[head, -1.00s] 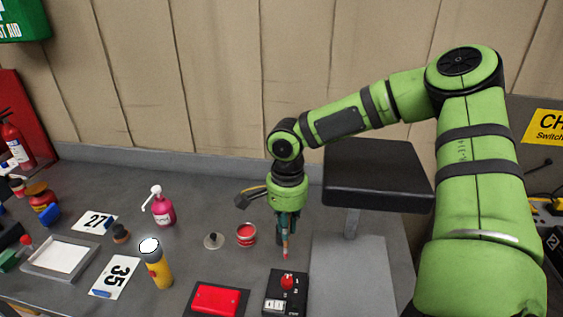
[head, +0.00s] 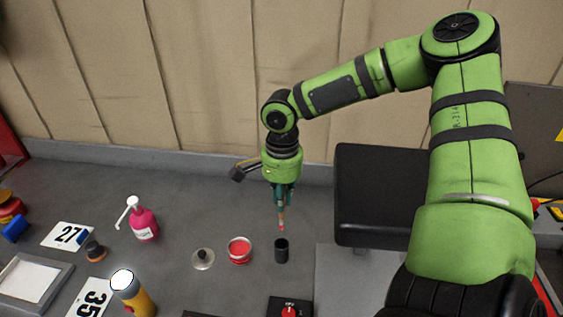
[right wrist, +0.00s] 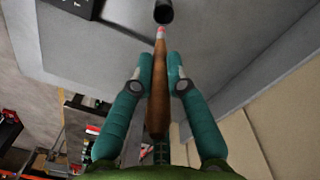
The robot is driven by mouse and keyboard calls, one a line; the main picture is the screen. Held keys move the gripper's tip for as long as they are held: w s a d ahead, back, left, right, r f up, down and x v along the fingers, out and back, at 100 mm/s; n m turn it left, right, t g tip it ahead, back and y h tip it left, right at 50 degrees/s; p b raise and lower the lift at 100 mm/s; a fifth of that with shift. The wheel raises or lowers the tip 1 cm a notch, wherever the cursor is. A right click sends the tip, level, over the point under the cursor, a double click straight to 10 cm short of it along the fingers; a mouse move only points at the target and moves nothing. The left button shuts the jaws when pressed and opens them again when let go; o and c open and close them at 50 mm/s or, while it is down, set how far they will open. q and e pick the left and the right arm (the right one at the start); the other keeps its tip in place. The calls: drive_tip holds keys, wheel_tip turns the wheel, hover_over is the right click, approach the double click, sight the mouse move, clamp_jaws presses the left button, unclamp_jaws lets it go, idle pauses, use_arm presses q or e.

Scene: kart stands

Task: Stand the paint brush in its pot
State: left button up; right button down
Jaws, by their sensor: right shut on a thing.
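My right gripper (head: 282,203) is shut on the paint brush (head: 281,222), which hangs upright with its red-tipped end down. In the right wrist view the brush (right wrist: 158,92) is brown with a pale and red tip, between the teal fingers (right wrist: 160,72). A small black pot (head: 281,251) stands on the grey bench just below the tip in the head view. In the right wrist view the dark pot (right wrist: 163,12) shows just beyond the tip. The brush appears outside the pot, with a small gap. My left gripper is not in view.
An open red paint tin (head: 239,251) stands left of the pot, with a round metal lid (head: 203,259) beside it. A pink pump bottle (head: 143,223) is farther left. A black padded seat (head: 375,190) is close on the right. A box with a red knob (head: 289,309) is in front.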

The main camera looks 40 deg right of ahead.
sight(282, 225)
drive_tip(key=shift+w+d+f+b, duration=0.1)
drive_tip(key=shift+f+b, duration=0.15)
drive_tip(key=shift+f, duration=0.3)
drive_tip(key=shift+w+d+f+b, duration=0.1)
drive_tip(key=shift+f+b, duration=0.15)
drive_tip(key=shift+f, duration=0.25)
drive_tip(key=shift+f+b, duration=0.55)
drive_tip(key=shift+f, duration=0.35)
wheel_tip(282, 225, down, 4)
drive_tip(key=b, duration=0.3)
drive_tip(key=shift+r, duration=0.25)
use_arm(q)
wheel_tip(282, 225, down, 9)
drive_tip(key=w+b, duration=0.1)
drive_tip(key=b, duration=0.2)
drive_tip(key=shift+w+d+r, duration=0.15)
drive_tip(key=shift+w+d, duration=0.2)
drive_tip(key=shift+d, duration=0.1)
use_arm(e)
drive_tip(key=shift+f, duration=1.65)
drive_tip(key=c, duration=1.1)
unclamp_jaws()
drive_tip(key=shift+c, duration=0.2)
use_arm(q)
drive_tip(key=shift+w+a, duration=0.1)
use_arm(e)
drive_tip(key=shift+r, duration=0.15)
